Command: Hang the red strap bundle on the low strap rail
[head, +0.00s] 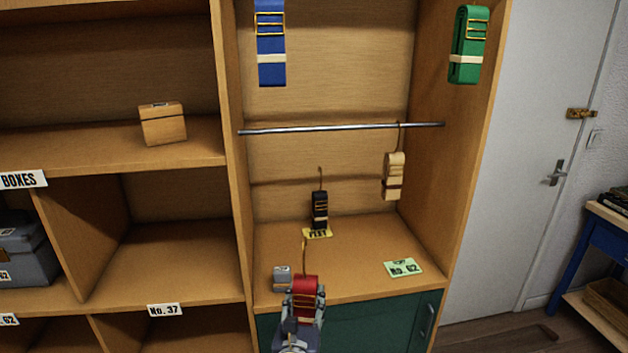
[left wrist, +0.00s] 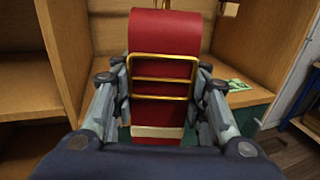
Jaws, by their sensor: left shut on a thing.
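The red strap bundle (head: 306,290) has a brass buckle and a pale band, and a hook rises from its top. My left gripper (head: 303,303) is shut on it at the front edge of the cabinet's shelf. In the left wrist view the red strap bundle (left wrist: 163,60) stands upright between the two fingers of the gripper (left wrist: 160,95). The low strap rail (head: 340,128) is a thin metal bar across the cabinet, above and behind the gripper. A beige strap bundle (head: 394,175) hangs near its right end. My right gripper is not in view.
A black strap bundle (head: 320,210) stands on the shelf by a yellow tag (head: 317,233). A small grey box (head: 282,278) sits left of my gripper, a green card (head: 403,268) to the right. Blue (head: 271,45) and green (head: 468,45) bundles hang higher. The rail's left and middle are free.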

